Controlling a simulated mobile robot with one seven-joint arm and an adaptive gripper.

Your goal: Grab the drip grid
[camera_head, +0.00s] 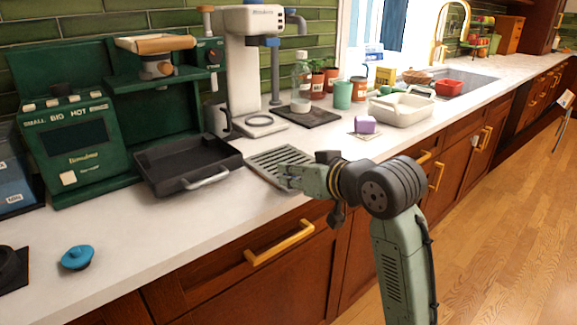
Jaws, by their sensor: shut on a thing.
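The drip grid (268,159) is a grey slotted plate on the white counter, just right of a black tray. My gripper (287,172) reaches in from the right and is at the grid's front right part. Its jaws are shut on the grid's edge, though the fingertips are small and partly hard to make out. The grid looks level, at or very near the counter surface. I cannot tell whether it is lifted. Its right corner is hidden behind my gripper.
The black tray (185,165) sits close on the left, before the green coffee machine (70,150). The white machine (250,60) stands behind the grid. A purple block (365,124) and a white basin (401,108) are to the right. The counter's front left is mostly clear, with a blue lid (77,258).

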